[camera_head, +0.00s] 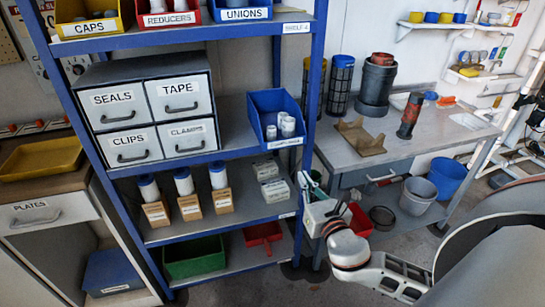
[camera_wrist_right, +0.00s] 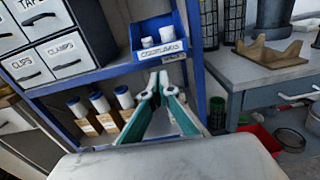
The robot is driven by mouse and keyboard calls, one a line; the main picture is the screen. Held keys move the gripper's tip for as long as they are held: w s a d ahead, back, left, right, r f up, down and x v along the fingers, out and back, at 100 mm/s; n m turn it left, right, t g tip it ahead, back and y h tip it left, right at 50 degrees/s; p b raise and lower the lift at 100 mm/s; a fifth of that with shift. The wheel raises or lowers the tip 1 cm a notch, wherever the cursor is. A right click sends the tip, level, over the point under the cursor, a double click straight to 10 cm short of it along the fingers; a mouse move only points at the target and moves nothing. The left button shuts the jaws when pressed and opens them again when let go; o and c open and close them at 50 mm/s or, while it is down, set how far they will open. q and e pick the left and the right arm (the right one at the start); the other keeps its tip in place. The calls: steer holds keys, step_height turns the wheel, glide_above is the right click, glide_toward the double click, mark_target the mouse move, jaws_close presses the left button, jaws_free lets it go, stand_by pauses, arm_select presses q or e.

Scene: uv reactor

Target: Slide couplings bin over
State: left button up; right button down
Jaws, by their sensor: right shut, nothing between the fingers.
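The couplings bin (camera_head: 262,110) is a blue open-front bin holding several white fittings, with a label on its front lip. It stands on the middle shelf (camera_head: 235,140), right of the drawer cabinet, near the right post. In the right wrist view the couplings bin (camera_wrist_right: 138,42) is ahead of and above my fingertips. My right gripper (camera_head: 308,180) is at the shelf's right side, below and in front of the bin. Its green-padded fingers (camera_wrist_right: 158,76) meet at the tips and hold nothing; they look apart from the bin. My left gripper is in neither view.
The drawer cabinet (camera_head: 150,105) fills the shelf's left, with bare shelf between it and the bin. The blue right post (camera_head: 316,75) is close beside the bin. Boxed filters (camera_head: 188,195) stand below. A workbench (camera_head: 400,140) with a drawer is at right.

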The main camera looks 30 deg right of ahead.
glide_toward(284, 144)
steer(key=x, duration=0.5)
steer(key=shift+w+d+f, duration=0.1)
steer(key=shift+w+d, duration=0.05)
steer(key=shift+w, duration=0.2)
steer(key=shift+w+d, duration=0.1)
steer(key=shift+w, duration=0.45)
steer(key=x, duration=0.6)
steer(key=shift+w+d, duration=0.1)
steer(key=shift+w, duration=0.1)
steer(key=shift+s, duration=0.15)
